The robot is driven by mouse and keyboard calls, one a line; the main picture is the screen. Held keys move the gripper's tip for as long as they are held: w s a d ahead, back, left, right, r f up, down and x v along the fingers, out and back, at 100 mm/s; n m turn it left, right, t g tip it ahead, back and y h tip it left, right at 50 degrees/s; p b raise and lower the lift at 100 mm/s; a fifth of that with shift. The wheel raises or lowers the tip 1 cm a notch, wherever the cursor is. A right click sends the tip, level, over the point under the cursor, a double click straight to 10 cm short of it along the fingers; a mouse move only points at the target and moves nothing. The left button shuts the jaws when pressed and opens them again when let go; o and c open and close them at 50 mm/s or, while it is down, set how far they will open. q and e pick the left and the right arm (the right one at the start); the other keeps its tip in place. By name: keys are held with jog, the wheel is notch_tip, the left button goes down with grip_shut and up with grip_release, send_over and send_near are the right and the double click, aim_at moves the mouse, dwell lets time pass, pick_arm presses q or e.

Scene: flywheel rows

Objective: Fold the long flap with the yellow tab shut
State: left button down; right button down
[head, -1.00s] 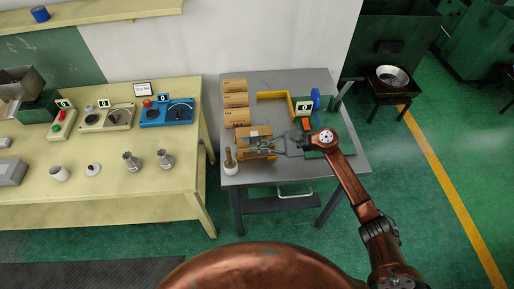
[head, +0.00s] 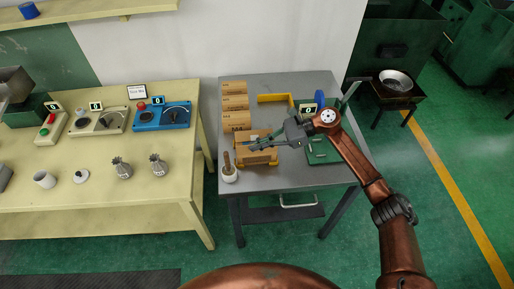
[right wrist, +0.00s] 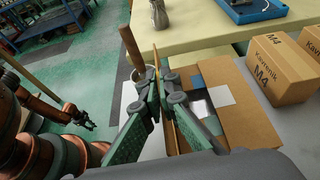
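An open cardboard box (head: 262,158) stands near the front of the grey bench; in the right wrist view the box (right wrist: 240,108) has a white and a blue-grey patch on its top. A long flap (right wrist: 155,52) stands up along the box's near side, seen almost edge-on, with a small yellow spot between my fingertips that may be its tab. My right gripper (right wrist: 158,76) has its fingertips close together with the flap between them; in the head view the gripper (head: 256,146) is over the box. My left gripper (right wrist: 88,120) hangs far off, small and unclear.
Several closed boxes (head: 235,103) line the bench's left edge. A white pot with a brown handle (head: 229,173) stands close to the box's front left. A yellow bracket (head: 275,98) and a green plate (head: 325,152) lie behind and right. The bench's front (head: 290,179) is clear.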

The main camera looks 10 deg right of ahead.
jog(key=shift+w, duration=0.1)
dwell(0.4)
jog(key=c, duration=2.7)
grip_release()
jog(key=o, duration=0.5)
jog(key=v, duration=1.2)
